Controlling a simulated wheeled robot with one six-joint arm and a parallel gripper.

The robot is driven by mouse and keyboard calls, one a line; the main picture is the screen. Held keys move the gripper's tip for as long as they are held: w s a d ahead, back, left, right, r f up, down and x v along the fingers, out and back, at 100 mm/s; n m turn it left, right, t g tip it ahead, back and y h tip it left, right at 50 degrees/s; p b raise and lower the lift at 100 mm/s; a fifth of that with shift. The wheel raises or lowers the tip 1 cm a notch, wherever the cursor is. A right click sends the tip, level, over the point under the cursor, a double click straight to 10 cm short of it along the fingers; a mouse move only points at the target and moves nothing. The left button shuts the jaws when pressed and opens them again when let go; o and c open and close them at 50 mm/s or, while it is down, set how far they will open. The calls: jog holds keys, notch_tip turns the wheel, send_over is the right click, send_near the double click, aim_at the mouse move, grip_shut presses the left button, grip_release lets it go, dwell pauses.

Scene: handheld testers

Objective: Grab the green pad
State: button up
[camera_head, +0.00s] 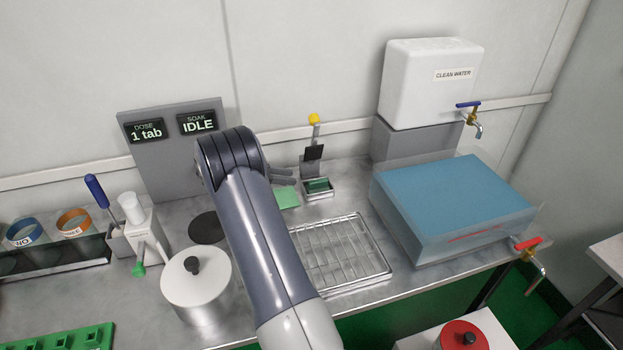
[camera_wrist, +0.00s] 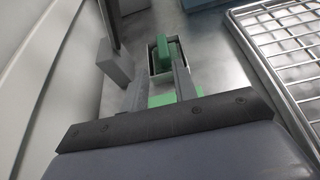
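A dark green pad (camera_head: 318,185) sits in a small metal tray (camera_head: 321,195) near the back wall. In the wrist view the pad (camera_wrist: 168,50) shows beyond my fingertips, in its tray. A flat, lighter green piece (camera_head: 287,197) lies on the counter just left of the tray; it shows partly between my fingers in the wrist view (camera_wrist: 162,99). My gripper (camera_head: 285,177) is left of the tray, above the counter. In the wrist view my gripper (camera_wrist: 157,72) has its fingers apart, with nothing held between them. The right finger overlaps the tray's near corner in that view.
A grey post with a yellow ball (camera_head: 314,119) stands behind the tray. A wire rack (camera_head: 343,252) lies in front. A blue-topped clear tank (camera_head: 456,205) is at right. A white lidded pot (camera_head: 197,285) and a grey display panel (camera_head: 170,160) are at left.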

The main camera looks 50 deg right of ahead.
aim_at(316, 181)
jog(key=x, duration=1)
jog(key=shift+s+d, duration=0.2)
jog(key=shift+s, duration=0.15)
jog(key=shift+c, duration=0.2)
grip_shut()
